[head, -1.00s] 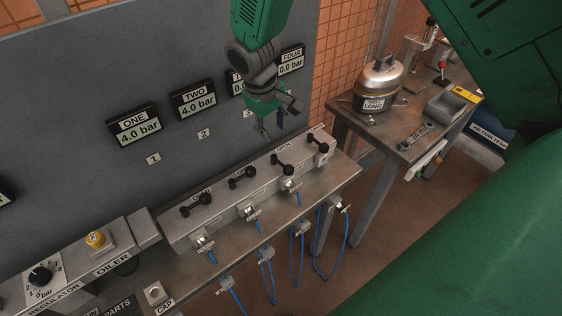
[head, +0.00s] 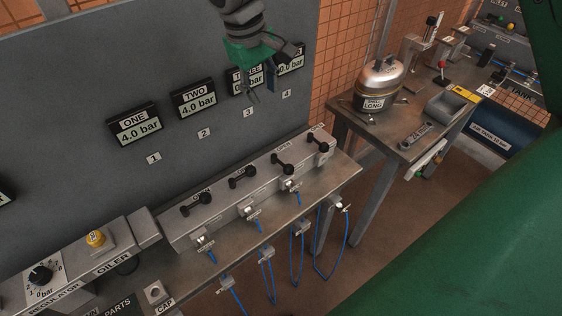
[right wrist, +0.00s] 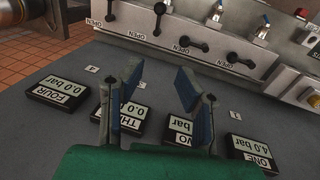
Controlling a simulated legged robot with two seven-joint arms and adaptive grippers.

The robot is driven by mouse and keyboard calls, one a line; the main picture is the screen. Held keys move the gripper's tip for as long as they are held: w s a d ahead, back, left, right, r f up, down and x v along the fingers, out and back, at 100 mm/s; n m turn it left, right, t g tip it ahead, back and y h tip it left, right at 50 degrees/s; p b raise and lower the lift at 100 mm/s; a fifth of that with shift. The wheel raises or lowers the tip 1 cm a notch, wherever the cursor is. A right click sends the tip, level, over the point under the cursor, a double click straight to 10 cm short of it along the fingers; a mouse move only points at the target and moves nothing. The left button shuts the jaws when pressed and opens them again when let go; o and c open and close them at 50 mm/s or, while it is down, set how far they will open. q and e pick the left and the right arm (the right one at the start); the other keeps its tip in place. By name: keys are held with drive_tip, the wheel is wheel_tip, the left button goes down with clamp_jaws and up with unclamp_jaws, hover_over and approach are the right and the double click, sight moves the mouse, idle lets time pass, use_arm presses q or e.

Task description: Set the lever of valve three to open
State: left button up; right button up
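The lever of valve three (head: 283,166) is third from the left on the valve block. It points across the row toward the table front, as the lever of valve four (head: 319,142) does. The levers of valves one (head: 195,205) and two (head: 242,177) lie along the row, toward OPEN labels. Lever three also shows in the right wrist view (right wrist: 159,18). My right gripper (head: 269,82) is up at the panel, in front of displays three and four, clear of the levers. In the right wrist view its fingers (right wrist: 161,72) are apart and empty. My left gripper is not visible.
Displays one (head: 135,124) and two (head: 194,98) read 4.0 bar; four (right wrist: 59,92) reads 0.0 bar. Blue hoses (head: 266,268) hang at the bench front. Regulator (head: 40,275) and oiler (head: 97,240) stand left. A side table (head: 400,150) holds a metal tank (head: 381,82).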

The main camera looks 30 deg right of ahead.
drive_tip(key=shift+c, duration=0.5)
drive_tip(key=shift+f, duration=0.15)
clamp_jaws()
drive_tip(key=n+g+b, duration=0.1)
drive_tip(key=n+b, duration=0.7)
drive_tip(key=n, duration=0.4)
approach(280, 175)
drive_tip(key=w+a+r, duration=0.2)
drive_tip(key=a+r, duration=0.1)
drive_tip(key=a, duration=0.1)
drive_tip(key=x, duration=0.8)
drive_tip(key=shift+s+f+p, duration=0.1)
drive_tip(key=shift+f+p, duration=0.1)
drive_tip(key=shift+p, duration=0.2)
drive_tip(key=d, duration=0.1)
drive_tip(key=s+d+p, duration=0.1)
drive_tip(key=d, duration=0.1)
drive_tip(key=shift+s+f, duration=0.15)
drive_tip(key=shift+f, duration=0.1)
drive_tip(key=shift+s+d+f, duration=0.15)
drive_tip(key=shift+d, duration=0.2)
